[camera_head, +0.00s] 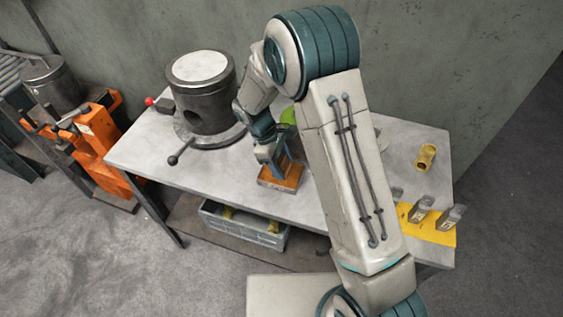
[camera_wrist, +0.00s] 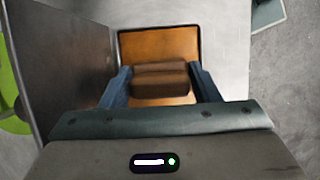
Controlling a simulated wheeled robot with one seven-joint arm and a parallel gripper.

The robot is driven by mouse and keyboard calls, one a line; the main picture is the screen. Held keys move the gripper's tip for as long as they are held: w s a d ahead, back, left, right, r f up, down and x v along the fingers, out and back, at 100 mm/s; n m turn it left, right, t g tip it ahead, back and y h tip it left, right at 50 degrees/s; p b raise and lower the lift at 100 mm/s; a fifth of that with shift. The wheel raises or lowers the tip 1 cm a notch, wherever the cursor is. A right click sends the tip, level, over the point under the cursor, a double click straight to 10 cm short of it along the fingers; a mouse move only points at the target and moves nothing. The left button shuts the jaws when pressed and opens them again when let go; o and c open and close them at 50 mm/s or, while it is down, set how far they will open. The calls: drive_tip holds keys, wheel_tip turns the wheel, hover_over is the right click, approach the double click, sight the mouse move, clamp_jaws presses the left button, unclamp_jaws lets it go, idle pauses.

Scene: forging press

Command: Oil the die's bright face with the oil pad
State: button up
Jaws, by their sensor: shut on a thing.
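My gripper (camera_head: 281,160) is low over the table, its blue fingers pointing down. It is shut on a brown block-shaped grip, which I take for the oil pad (camera_wrist: 160,80), in the wrist view. Under the grip is an orange-brown rectangle with a dark rim (camera_wrist: 160,43). In the head view this orange piece (camera_head: 283,182) is at the table's front edge; I cannot tell if the pad touches it. A dark round metal block with a pale bright top face (camera_head: 201,66), likely the die, stands upright to the left, apart from my gripper.
A dark upright surface (camera_wrist: 72,60) is close left of my gripper in the wrist view. A green thing (camera_head: 288,115) is partly hidden behind my arm. A brass piece (camera_head: 426,157) and a yellow mat (camera_head: 440,236) lie right. A grey crate (camera_head: 245,228) sits below.

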sight(282, 159)
idle(0.5)
drive_tip(key=shift+r+p, duration=2.3)
drive_tip(key=shift+r, duration=1.25)
drive_tip(key=shift+f, duration=0.1)
